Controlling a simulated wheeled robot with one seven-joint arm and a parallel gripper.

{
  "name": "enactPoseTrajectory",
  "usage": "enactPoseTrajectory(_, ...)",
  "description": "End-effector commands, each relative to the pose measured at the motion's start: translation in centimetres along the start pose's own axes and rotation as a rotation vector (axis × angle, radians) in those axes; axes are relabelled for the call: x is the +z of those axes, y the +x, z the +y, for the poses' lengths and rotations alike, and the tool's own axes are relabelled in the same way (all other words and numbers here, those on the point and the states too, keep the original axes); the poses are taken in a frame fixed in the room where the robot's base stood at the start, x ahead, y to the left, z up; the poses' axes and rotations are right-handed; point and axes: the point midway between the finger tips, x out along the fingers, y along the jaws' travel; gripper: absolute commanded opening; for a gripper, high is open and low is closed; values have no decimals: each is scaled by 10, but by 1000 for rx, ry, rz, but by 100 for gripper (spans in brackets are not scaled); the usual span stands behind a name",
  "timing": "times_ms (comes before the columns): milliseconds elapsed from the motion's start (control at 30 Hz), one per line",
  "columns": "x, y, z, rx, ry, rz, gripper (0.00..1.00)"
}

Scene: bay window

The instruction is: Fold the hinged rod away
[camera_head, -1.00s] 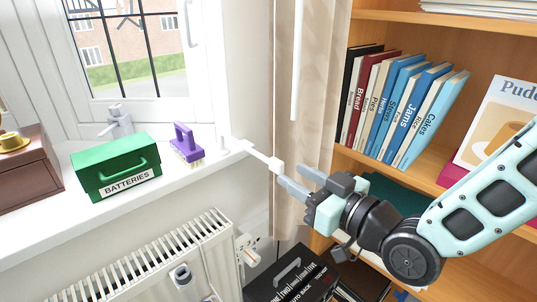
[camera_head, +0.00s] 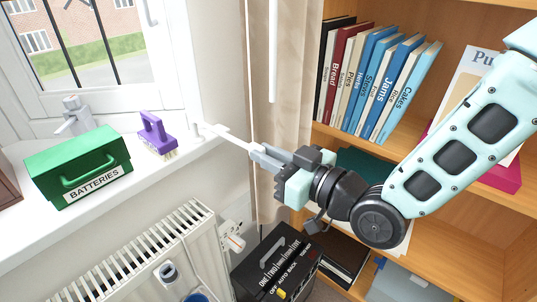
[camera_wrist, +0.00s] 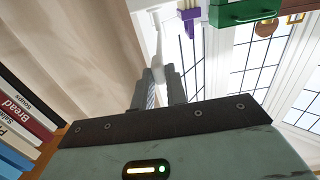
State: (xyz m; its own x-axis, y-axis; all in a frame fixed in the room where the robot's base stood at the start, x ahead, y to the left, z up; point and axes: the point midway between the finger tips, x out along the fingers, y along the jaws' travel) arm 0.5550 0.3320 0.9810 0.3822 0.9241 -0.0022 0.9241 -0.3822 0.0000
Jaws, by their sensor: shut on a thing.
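The hinged rod (camera_head: 232,137) is a thin white bar above the right end of the window sill. It runs from a small white mount (camera_head: 196,130) on the sill out to the right, towards the beige curtain. My gripper (camera_head: 262,153) is shut on the rod's free end, and the fingers hide that end in the head view. In the wrist view the white rod (camera_wrist: 158,45) runs away from between the two grey fingers (camera_wrist: 159,88).
On the sill stand a purple brush (camera_head: 156,136) and a green batteries box (camera_head: 80,168). A radiator (camera_head: 150,255) is below. A bookcase with upright books (camera_head: 375,85) stands to the right. A black box (camera_head: 275,265) sits low beneath my gripper.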

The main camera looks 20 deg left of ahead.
Motion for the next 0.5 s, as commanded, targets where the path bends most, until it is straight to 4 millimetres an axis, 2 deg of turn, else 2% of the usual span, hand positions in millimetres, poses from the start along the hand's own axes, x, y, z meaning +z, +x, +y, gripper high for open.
enactPoseTrajectory(500,-55,7,0,0,-2,-209,0)
